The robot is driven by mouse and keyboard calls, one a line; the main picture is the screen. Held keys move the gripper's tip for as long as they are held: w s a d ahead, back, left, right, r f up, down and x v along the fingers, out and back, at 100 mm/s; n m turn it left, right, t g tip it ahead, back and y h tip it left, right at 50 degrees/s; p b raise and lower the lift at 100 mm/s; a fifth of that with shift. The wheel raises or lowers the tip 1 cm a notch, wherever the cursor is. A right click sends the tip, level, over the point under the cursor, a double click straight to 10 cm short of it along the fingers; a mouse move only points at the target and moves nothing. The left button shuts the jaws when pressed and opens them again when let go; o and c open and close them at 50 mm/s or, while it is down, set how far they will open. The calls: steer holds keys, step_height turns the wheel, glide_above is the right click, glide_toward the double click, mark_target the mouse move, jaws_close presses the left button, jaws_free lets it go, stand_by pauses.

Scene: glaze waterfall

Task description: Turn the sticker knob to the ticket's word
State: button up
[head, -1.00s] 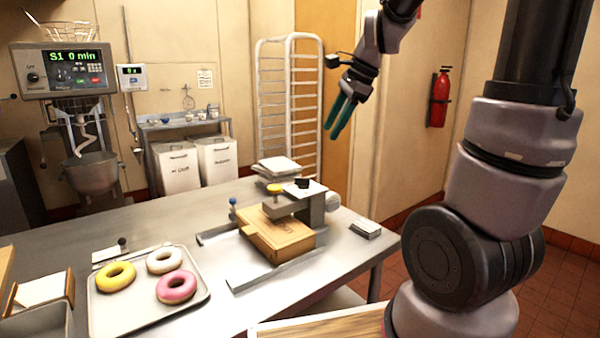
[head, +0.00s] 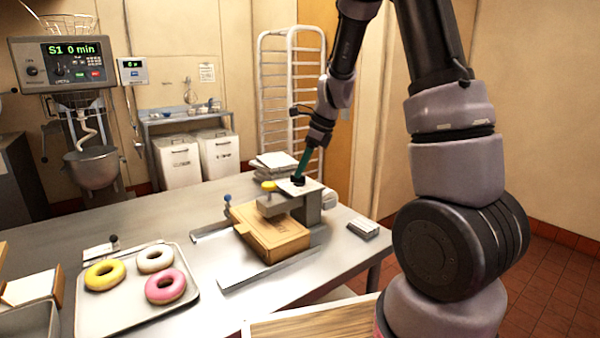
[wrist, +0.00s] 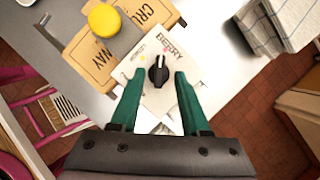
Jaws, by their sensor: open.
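The sticker knob is a small black dial (wrist: 158,71) with a pale pointer mark, on a white plate (wrist: 150,103) printed with words and small coloured marks. In the head view the knob (head: 298,181) sits on top of the grey press stand. My gripper (wrist: 158,78) is open, its green fingers on either side of the knob with gaps, apparently not touching it. In the head view my gripper (head: 301,172) points down at the knob. One printed word looks like "BERRY"; the others are too blurred to read. I cannot make out a ticket's word.
A yellow round button (wrist: 104,18) and a brown box (head: 270,232) are beside the knob on the stand. A tray (head: 130,318) with three doughnuts lies left on the steel table.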

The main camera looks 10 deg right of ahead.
steer(key=shift+x, duration=1)
steer(key=shift+c, duration=0.3)
jaws_close()
